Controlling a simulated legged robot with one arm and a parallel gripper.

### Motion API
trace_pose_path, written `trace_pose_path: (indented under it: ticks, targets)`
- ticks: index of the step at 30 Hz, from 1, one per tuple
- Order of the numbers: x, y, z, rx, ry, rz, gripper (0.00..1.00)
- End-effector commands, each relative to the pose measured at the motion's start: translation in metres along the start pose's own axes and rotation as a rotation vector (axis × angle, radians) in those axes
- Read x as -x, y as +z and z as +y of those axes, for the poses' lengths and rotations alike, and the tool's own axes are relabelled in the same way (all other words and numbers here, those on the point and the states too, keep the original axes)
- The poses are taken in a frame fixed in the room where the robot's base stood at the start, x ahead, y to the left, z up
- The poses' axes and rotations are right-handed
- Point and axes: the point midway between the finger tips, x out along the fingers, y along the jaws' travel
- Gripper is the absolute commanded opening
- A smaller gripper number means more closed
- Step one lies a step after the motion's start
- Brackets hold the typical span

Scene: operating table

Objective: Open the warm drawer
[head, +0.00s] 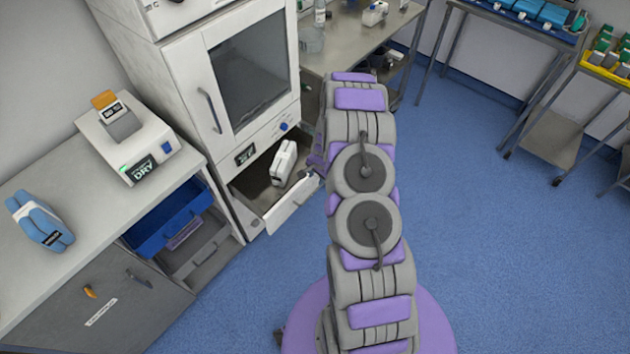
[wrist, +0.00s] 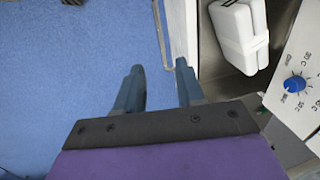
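The warm drawer (head: 291,205) is at the bottom of the tall white cabinet and stands pulled out in the head view. A white container (head: 284,163) sits inside it. In the wrist view, the drawer's pale front edge (wrist: 179,28) and the white container (wrist: 240,36) show at the upper right. My gripper (wrist: 158,84) is open, its two blue-grey fingers apart with blue floor visible between them. The right finger is close to the drawer front; I cannot tell whether they touch. In the head view my arm hides the gripper's fingers.
The white cabinet (head: 188,62) has a glass door and a blue knob (wrist: 294,84) above the drawer. At left, a counter (head: 40,283) carries a dryer box (head: 128,150), with an open blue drawer (head: 170,219) below. A steel table (head: 345,50) stands behind.

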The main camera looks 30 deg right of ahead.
Motion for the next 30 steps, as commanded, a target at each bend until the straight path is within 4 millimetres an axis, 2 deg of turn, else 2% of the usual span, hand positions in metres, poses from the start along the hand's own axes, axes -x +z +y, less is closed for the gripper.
trace_pose_path:
  ticks: [1, 6, 25, 28, 30]
  targets:
    - [0.007, -0.001, 0.000, 0.000, -0.001, 0.001, 0.38]
    - [0.017, 0.000, 0.001, 0.000, 0.001, 0.000, 0.38]
    - [0.020, 0.001, 0.000, 0.002, 0.001, -0.002, 0.38]
    - [0.031, 0.006, -0.007, 0.025, -0.004, -0.008, 0.38]
    - [0.046, 0.015, -0.015, 0.060, -0.008, -0.020, 0.38]
